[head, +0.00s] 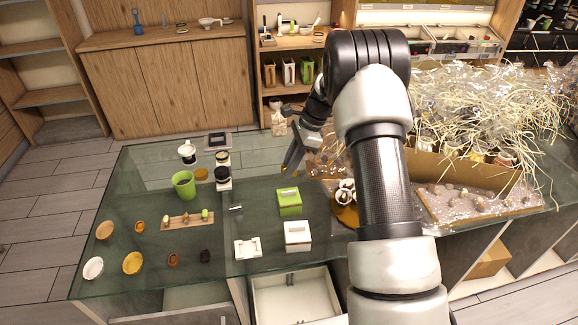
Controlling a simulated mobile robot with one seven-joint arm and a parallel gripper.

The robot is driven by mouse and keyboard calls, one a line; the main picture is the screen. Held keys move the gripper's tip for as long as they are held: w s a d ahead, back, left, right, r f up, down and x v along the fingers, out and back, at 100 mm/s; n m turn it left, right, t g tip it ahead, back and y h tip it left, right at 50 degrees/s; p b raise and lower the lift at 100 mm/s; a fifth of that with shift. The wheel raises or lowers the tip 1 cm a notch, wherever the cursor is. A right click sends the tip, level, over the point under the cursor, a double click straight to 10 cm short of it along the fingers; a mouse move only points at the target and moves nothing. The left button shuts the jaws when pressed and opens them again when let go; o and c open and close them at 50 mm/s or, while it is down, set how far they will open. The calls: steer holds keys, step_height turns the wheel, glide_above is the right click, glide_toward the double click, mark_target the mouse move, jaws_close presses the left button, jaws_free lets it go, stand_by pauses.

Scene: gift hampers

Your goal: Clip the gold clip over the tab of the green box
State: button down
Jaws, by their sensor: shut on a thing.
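The green box (289,205) stands on the glass counter near its middle, with a small pale tab on its lid. My gripper (291,168) is above the counter, behind the green box in the picture and apart from it, fingers pointing down. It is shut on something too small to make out. I cannot pick out the gold clip for certain anywhere in the head view.
A white box (298,238) stands just in front of the green box, and a white tray-like piece (248,248) lies to its left. A green cup (184,185) and small dishes stand farther left. Shredded filling and clear wrap (490,100) crowd the right.

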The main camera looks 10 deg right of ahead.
stand_by(0.4)
steer(key=b, duration=0.3)
glide_above(287, 192)
steer(key=shift+w+d+f, duration=0.1)
steer(key=shift+d+f, duration=0.1)
steer(key=shift+f, duration=1.25)
steer(key=shift+d+f, duration=0.15)
steer(key=shift+f, duration=1.3)
steer(key=shift+f+b, duration=0.4)
steer(key=shift+f, duration=1.15)
steer(key=c, duration=1.5)
jaws_free()
steer(key=shift+r, duration=0.1)
steer(key=v, duration=1.7)
steer(key=shift+r+p, duration=0.2)
steer(key=shift+p, duration=0.2)
steer(key=shift+r, duration=0.1)
